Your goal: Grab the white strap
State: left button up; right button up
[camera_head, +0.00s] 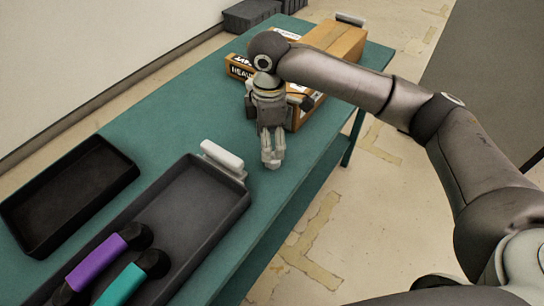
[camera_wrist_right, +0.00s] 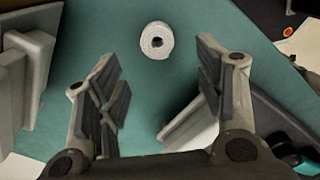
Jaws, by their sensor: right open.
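A white roll (camera_wrist_right: 157,41), likely the strap, stands on the teal table in the right wrist view, showing its round end with a central hole. It lies beyond and between my right gripper's fingertips, apart from both. My right gripper (camera_wrist_right: 158,75) is open, with nothing between its fingers. In the head view the right gripper (camera_head: 271,160) points down over the table, right of the dark tray. I cannot make out the roll there; the gripper may hide it. My left gripper is not in view.
A dark long tray (camera_head: 190,205) holds a purple handset (camera_head: 97,262) and a teal handset (camera_head: 122,284). A white bar (camera_head: 222,155) sits at its far end. An empty black tray (camera_head: 65,190) lies left. A cardboard box (camera_head: 325,45) stands behind my gripper.

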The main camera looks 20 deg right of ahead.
aim_at(273, 161)
jog(key=shift+f, duration=0.75)
jog(key=f, duration=0.2)
jog(key=d+f, duration=0.1)
jog(key=f, duration=0.2)
jog(key=shift+d, duration=0.1)
jog(key=shift+f, duration=0.1)
jog(key=c, duration=0.5)
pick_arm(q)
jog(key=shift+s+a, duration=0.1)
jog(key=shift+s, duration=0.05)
pick_arm(e)
jog(key=c, duration=0.3)
